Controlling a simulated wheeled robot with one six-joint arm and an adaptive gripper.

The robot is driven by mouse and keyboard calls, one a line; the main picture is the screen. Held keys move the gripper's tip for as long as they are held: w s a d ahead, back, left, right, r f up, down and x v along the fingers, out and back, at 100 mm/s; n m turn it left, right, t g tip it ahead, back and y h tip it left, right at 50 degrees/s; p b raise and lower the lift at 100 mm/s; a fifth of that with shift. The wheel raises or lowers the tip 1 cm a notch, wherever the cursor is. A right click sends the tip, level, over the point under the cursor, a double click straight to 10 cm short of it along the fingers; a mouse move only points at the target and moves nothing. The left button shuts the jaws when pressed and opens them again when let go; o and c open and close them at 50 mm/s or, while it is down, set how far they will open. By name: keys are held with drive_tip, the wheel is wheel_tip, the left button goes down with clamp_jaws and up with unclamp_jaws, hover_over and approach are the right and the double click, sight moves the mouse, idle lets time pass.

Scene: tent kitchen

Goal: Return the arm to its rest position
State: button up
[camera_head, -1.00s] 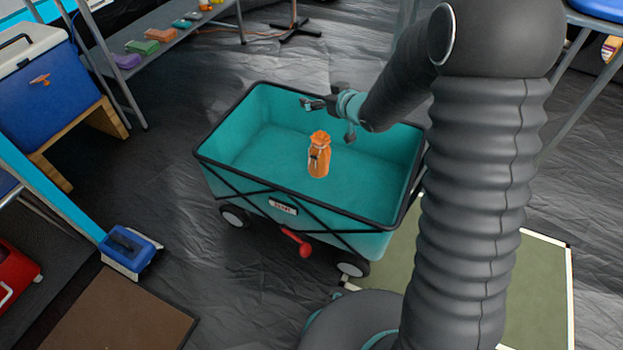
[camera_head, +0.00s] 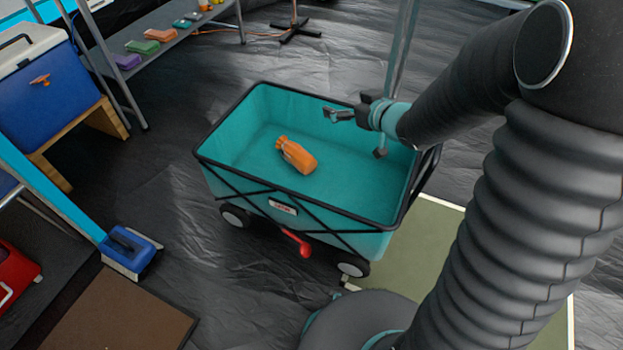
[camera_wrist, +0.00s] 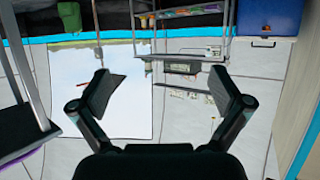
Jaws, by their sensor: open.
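My gripper (camera_head: 358,131) is above the right part of the teal wagon (camera_head: 262,196) in the head view, to the right of the orange bottle (camera_head: 297,155). In the wrist view my gripper (camera_wrist: 162,95) shows its two fingers spread wide with nothing between them. The orange bottle lies tilted on its side inside the wagon, apart from my gripper. My arm reaches in from the right side of the head view.
A blue cooler (camera_head: 52,95) stands on a wooden stand at the left. A shelf (camera_head: 160,50) with several coloured blocks is at the upper left. A blue brush-like item (camera_head: 130,250) lies at lower left.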

drive_tip(key=shift+s+d+r, duration=0.15)
drive_tip(key=shift+s+d, duration=0.05)
drive_tip(key=shift+s, duration=0.1)
drive_tip(key=s+d+f+m+g+h, duration=0.1)
drive_tip(key=d+f+m+g+h, duration=0.1)
drive_tip(key=d+f+h, duration=0.55)
drive_tip(key=s+d+r+m+g+h, duration=0.2)
drive_tip(key=s+d+r, duration=0.1)
drive_tip(key=s+d, duration=0.45)
drive_tip(key=s+a+r+m, duration=0.1)
drive_tip(key=s+r, duration=0.5)
drive_tip(key=s, duration=0.4)
drive_tip(key=s+a+r+m+g+y, duration=0.1)
drive_tip(key=s+r+m, duration=0.1)
drive_tip(key=s+r, duration=0.4)
drive_tip(key=s, duration=0.4)
drive_tip(key=shift+a+r+m, duration=0.15)
drive_tip(key=shift+a+m, duration=0.15)
drive_tip(key=shift+s+r, duration=0.15)
drive_tip(key=shift+r, duration=0.15)
drive_tip(key=shift+c, duration=0.2)
